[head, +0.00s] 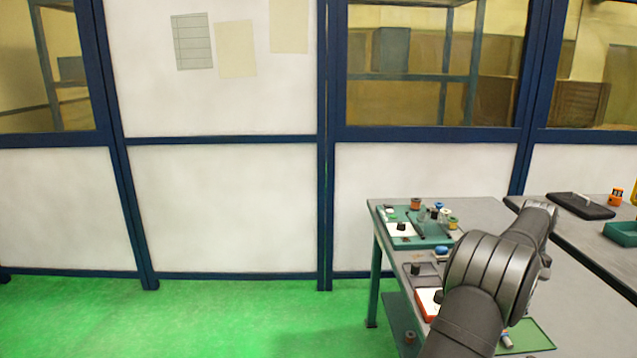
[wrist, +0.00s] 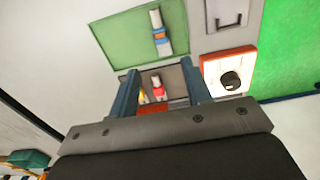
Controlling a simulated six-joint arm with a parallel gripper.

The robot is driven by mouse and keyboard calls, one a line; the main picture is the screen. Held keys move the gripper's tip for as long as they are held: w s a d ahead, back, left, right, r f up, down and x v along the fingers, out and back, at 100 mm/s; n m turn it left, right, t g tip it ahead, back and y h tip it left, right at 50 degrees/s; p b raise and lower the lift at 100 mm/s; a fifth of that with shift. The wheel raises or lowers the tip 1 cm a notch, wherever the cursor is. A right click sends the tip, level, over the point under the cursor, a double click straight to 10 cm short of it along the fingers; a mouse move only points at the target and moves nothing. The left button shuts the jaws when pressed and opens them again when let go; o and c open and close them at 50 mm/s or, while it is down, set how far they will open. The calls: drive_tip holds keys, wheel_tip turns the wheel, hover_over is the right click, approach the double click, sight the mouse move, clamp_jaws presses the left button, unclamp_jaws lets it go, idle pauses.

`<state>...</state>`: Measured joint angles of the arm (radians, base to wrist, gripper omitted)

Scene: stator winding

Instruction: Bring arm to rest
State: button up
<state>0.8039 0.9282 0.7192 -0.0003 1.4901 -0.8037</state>
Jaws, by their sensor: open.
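In the wrist view my gripper (wrist: 160,67) is open, its two blue-grey fingers spread apart with nothing held between the tips. The fingers are above the workbench. Between them, lower down, show a small white-and-red item (wrist: 156,82) and a yellow-and-red one beside it. A green mat (wrist: 115,38) with a blue-banded bottle-like item (wrist: 159,38) lies past the fingertips. In the head view my dark arm reaches over the grey workbench (head: 480,212) at the right; the gripper itself is hidden there.
A white-and-orange box with a black knob (wrist: 230,82) stands right of the fingers. A green tray (head: 430,238) with several spools and small parts is at the bench's far left. A second bench (head: 570,228) holds a black case (head: 580,206). The green floor (head: 200,320) is clear.

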wheel_tip(320, 180, down, 13)
drive_tip(key=shift+r, duration=0.1)
drive_tip(key=r, duration=0.5)
drive_tip(key=shift+s+d, duration=0.15)
drive_tip(key=shift+s, duration=0.2)
drive_tip(key=s+d+r, duration=0.2)
drive_tip(key=s+r, duration=0.5)
drive_tip(key=s, duration=0.4)
drive_tip(key=s+a, duration=0.3)
drive_tip(key=a, duration=0.8)
drive_tip(key=shift+n, duration=0.3)
drive_tip(key=w+a+f, duration=0.1)
drive_tip(key=w+f, duration=0.1)
drive_tip(key=w, duration=0.1)
drive_tip(key=w+a+f, duration=0.2)
drive_tip(key=w+f, duration=0.1)
drive_tip(key=w, duration=0.1)
drive_tip(key=w+a+f, duration=0.1)
drive_tip(key=w+f, duration=0.2)
drive_tip(key=w, duration=0.1)
drive_tip(key=shift+a+f, duration=0.15)
drive_tip(key=shift+f, duration=0.7)
drive_tip(key=shift+r, duration=0.1)
